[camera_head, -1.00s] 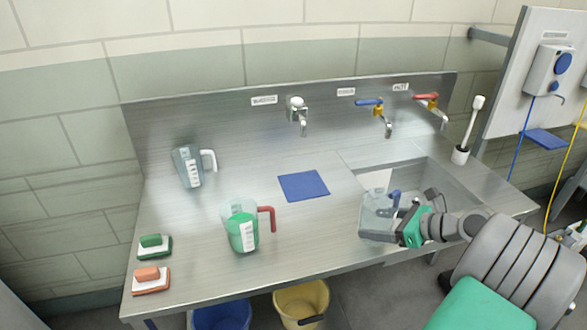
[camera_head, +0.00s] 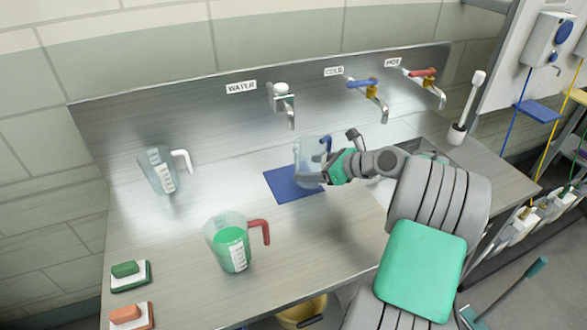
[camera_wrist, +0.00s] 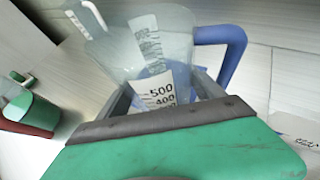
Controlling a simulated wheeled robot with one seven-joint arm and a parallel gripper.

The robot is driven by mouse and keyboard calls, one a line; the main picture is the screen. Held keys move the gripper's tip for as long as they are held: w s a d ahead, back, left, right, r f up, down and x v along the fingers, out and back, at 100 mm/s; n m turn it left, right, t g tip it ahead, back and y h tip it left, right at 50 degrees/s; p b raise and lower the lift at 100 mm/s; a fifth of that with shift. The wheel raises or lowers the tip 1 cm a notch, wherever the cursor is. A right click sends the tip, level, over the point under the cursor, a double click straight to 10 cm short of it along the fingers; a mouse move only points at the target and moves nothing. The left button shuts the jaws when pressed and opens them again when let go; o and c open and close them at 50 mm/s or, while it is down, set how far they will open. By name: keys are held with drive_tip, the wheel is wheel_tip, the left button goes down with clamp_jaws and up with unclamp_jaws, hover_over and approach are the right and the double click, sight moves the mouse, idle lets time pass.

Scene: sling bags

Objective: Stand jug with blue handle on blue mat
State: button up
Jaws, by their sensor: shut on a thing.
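The clear jug with the blue handle (camera_head: 309,158) is held in my gripper (camera_head: 331,170) over the blue mat (camera_head: 281,187). It looks upright or nearly so, and I cannot tell whether its base touches the mat. In the wrist view the jug (camera_wrist: 180,55) stands between the jaws, its measuring scale facing me and its blue handle to the right. My gripper is shut on the jug's body. The jug hides the right part of the mat.
A jug with a red handle (camera_head: 227,242) holds green liquid at the front. A jug with a white handle (camera_head: 158,172) stands at the back left. Taps line the back panel, with the water tap (camera_head: 283,103) behind the mat. A green sponge (camera_head: 126,270) lies at the left.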

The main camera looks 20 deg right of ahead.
sight(316, 159)
drive_tip(key=w+a, duration=0.1)
drive_tip(key=w, duration=0.1)
drive_tip(key=w+a, duration=0.2)
drive_tip(key=w, duration=0.1)
drive_tip(key=shift+a, duration=0.2)
drive_tip(key=shift+f, duration=1.7)
drive_tip(key=shift+f+p, duration=0.1)
drive_tip(key=shift+p, duration=0.2)
drive_tip(key=o, duration=1.5)
drive_tip(key=shift+f, duration=0.1)
drive_tip(key=shift+c, duration=0.2)
drive_tip(key=shift+s+d+r, duration=0.2)
drive_tip(key=shift+d+r, duration=0.05)
drive_tip(key=shift+r, duration=0.1)
drive_tip(key=v, duration=1.1)
drive_tip(key=shift+s, duration=0.2)
